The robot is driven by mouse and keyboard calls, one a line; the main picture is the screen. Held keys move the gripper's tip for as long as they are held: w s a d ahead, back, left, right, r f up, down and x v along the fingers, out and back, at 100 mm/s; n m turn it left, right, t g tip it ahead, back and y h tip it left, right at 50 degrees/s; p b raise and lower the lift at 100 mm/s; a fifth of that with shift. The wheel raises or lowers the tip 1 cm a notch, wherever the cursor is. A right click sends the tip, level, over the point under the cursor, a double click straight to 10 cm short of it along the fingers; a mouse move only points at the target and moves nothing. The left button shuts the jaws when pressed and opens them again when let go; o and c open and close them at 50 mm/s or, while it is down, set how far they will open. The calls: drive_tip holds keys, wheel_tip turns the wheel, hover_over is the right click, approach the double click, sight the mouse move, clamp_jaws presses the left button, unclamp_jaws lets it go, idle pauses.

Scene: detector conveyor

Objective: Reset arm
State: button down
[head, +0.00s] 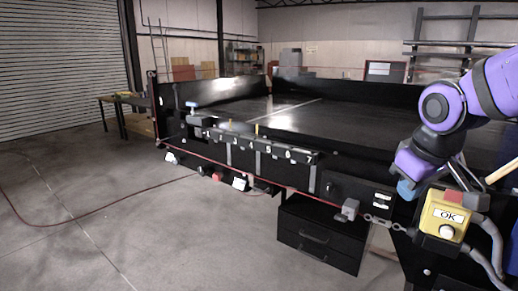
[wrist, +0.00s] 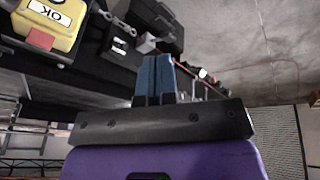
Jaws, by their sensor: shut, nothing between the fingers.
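My purple arm comes in from the right in the head view. My gripper (head: 406,189) hangs beside the black conveyor's (head: 345,190) front side, just left of a yellow box (head: 444,216) marked OK. In the wrist view my gripper (wrist: 155,78) shows its two blue fingers together, with nothing between them. The yellow box (wrist: 48,25) appears upside down at the top left of that view, apart from the fingers.
A chain (head: 379,219) and a red cord run along the conveyor's front. A numbered rail (head: 265,142) and a black drawer cabinet (head: 320,235) are further left. A workbench (head: 122,103) stands at the far left. The concrete floor (head: 75,205) at left is mostly clear.

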drive_tip(key=s+d+r+m+t, duration=0.1)
drive_tip(key=s+r+m, duration=0.3)
drive_tip(key=s, duration=0.9)
drive_tip(key=shift+s+d+r, duration=0.2)
drive_tip(key=shift+s+d, duration=0.1)
drive_tip(key=shift+d, duration=0.2)
idle(2.0)
